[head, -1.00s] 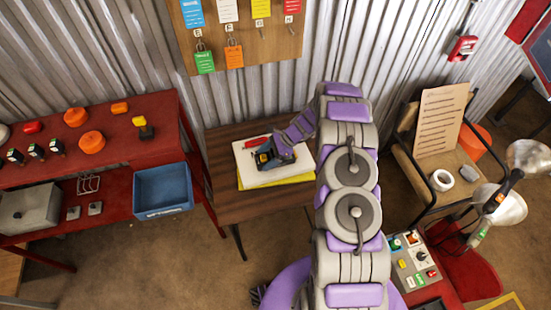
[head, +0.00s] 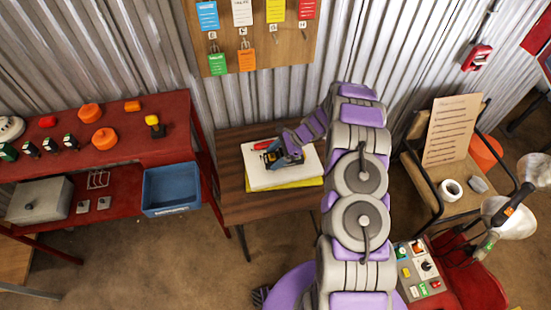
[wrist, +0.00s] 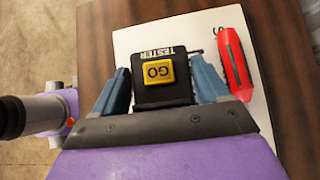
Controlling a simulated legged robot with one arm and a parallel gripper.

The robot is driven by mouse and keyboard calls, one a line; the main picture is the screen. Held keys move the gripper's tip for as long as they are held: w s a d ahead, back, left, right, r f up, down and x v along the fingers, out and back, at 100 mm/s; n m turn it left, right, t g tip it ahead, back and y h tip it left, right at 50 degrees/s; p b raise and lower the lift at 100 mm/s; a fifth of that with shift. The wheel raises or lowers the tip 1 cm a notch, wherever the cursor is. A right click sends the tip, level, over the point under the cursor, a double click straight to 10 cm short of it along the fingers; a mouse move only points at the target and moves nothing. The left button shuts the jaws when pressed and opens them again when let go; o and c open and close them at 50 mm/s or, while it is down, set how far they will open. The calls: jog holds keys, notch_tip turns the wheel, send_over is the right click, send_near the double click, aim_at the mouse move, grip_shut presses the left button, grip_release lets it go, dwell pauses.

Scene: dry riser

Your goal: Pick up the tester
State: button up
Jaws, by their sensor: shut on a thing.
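The tester (wrist: 164,83) is a black block with a yellow GO button and the word TESTER along its edge. In the wrist view it sits between the two blue fingers of my gripper (wrist: 162,88), which is shut on it. In the head view my gripper (head: 283,153) is over the white pad on the small wooden table, and the tester (head: 270,157) is mostly hidden by it. I cannot tell whether the tester touches the pad.
The white pad (head: 304,169) lies on yellow sheets on the wooden table (head: 235,205), with a red tool (wrist: 234,52) beside the tester. A red bench (head: 130,145) with a blue bin (head: 171,188) stands left. A chair with a clipboard (head: 453,130) stands right.

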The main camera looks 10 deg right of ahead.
jog(key=s+d+p, duration=0.1)
jog(key=s+d, duration=0.1)
jog(key=d, duration=0.3)
jog(key=s+d+r+p, duration=0.1)
jog(key=s+d, duration=0.1)
jog(key=d, duration=0.3)
jog(key=s+d+r+p, duration=0.1)
jog(key=s+d, duration=0.1)
jog(key=d, duration=0.2)
jog(key=shift+d+r, duration=0.25)
jog(key=shift+d, duration=0.15)
